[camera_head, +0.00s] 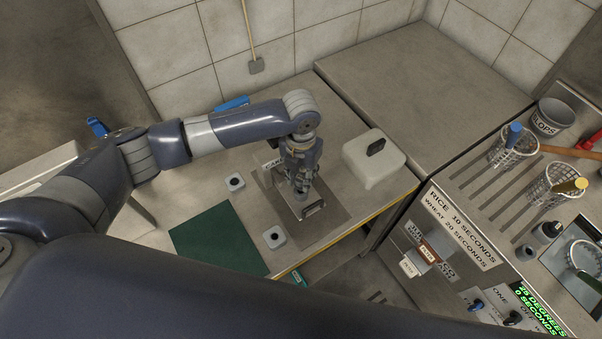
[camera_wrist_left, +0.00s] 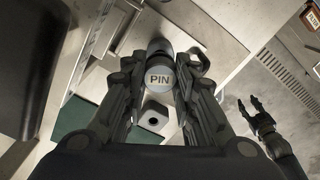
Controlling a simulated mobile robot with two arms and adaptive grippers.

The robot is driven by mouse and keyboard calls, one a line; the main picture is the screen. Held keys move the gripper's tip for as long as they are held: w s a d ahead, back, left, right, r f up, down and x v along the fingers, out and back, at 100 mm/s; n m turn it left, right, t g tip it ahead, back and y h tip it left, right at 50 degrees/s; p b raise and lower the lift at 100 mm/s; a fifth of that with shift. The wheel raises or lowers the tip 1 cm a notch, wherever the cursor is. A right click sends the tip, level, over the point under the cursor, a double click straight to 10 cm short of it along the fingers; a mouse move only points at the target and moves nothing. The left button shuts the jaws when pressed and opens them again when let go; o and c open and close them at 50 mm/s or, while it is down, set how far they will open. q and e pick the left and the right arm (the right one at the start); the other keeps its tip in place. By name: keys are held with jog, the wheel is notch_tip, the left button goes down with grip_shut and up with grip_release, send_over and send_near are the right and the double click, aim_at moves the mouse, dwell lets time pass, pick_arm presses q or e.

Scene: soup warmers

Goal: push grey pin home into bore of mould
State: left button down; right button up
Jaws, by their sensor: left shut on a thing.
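My left gripper (camera_head: 301,190) points down over a grey plate (camera_head: 335,196) on the steel counter. In the left wrist view its fingers (camera_wrist_left: 158,100) are shut on the grey pin (camera_wrist_left: 159,77), whose round end reads PIN. A small metal piece with a dark face (camera_head: 313,210) stands at the fingertips. I cannot tell whether it is part of the mould. The bore and the pin's far end are hidden, so the pin's depth cannot be told. My right gripper (camera_wrist_left: 248,103) shows in the left wrist view, open and empty, off to the right.
A partly hidden card (camera_head: 272,164) stands behind the gripper. The yellow-edged counter front is near.

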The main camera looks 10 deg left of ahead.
aim_at(301, 177)
pick_arm(q)
jog(key=shift+f+b, duration=1.05)
jog(key=shift+f, duration=0.75)
jog(key=c, duration=1.2)
grip_release()
jog(key=shift+r, duration=0.2)
notch_tip(301, 177, up, 12)
jog(key=shift+f, duration=0.15)
jog(key=shift+s+f, duration=0.1)
